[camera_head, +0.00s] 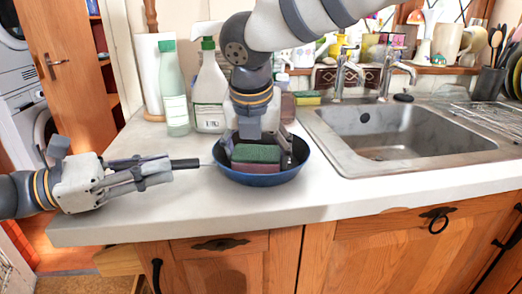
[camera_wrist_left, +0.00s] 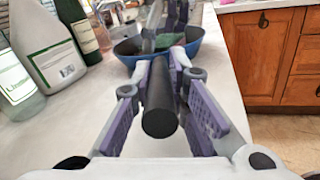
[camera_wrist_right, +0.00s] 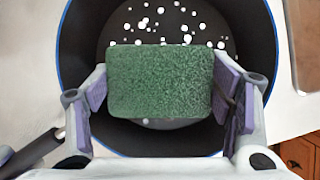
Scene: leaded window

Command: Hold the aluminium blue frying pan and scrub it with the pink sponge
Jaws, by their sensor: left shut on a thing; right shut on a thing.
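The blue frying pan (camera_head: 262,181) sits on the counter left of the sink, its dark handle (camera_head: 186,163) pointing left. My left gripper (camera_head: 168,170) is shut on the handle; in the left wrist view the handle (camera_wrist_left: 160,108) lies between the purple pads. My right gripper (camera_head: 256,148) reaches down into the pan, shut on the sponge (camera_head: 255,154). The sponge has a green top and a pinkish lower side. In the right wrist view the sponge (camera_wrist_right: 160,82) covers the middle of the pan; white dots show on the dark pan floor beyond it. Contact underneath is hidden.
A green-capped spray bottle (camera_head: 209,92) and a pale green bottle (camera_head: 174,92) stand behind the pan, with a paper roll (camera_head: 149,75). The sink (camera_head: 405,135) is to the right. A yellow-green sponge (camera_head: 307,98) lies by its back left corner. The front counter strip is clear.

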